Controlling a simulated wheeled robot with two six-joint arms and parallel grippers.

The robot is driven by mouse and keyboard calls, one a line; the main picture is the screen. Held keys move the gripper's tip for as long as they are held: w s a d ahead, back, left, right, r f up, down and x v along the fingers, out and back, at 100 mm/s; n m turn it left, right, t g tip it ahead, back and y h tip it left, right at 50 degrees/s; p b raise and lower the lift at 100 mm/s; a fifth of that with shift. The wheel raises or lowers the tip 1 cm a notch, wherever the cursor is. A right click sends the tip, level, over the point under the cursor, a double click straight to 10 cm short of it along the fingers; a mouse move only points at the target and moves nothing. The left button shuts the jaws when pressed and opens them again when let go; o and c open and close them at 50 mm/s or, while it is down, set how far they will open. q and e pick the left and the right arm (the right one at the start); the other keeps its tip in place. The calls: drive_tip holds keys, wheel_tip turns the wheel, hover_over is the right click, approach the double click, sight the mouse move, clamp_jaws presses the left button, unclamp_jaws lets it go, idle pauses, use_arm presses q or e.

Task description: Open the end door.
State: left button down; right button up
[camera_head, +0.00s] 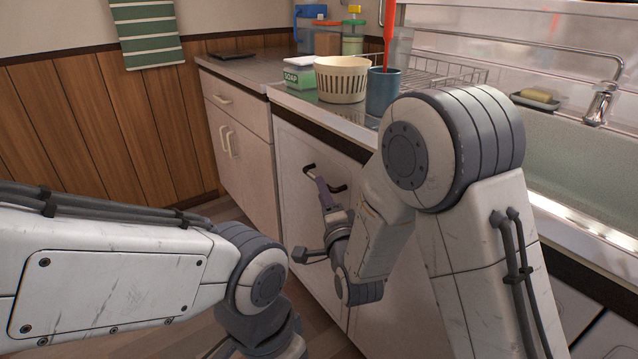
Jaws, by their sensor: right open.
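A pale door (294,150) forms the front of the counter section left of the sink. A dark bar handle (309,168) is near its top edge. The door looks closed, though my right arm hides much of its right side. My right gripper (312,224) is open in front of the door. Its upper finger overlaps the middle of the handle in the picture, and its lower finger is below and to the left. I cannot tell whether the upper finger touches the handle. My left arm comes in at the lower left, and its gripper is out of view.
A white cabinet (243,165) with pale handles stands left of the door. A cream basket (341,80), a blue cup (382,92) and a green soap box (299,76) stand on the counter above. The sink (580,150) is at the right.

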drive_tip(key=b+x, duration=0.1)
drive_tip(key=x, duration=0.4)
drive_tip(key=shift+w+a, duration=0.15)
drive_tip(key=shift+w, duration=0.25)
clamp_jaws()
idle(1.0)
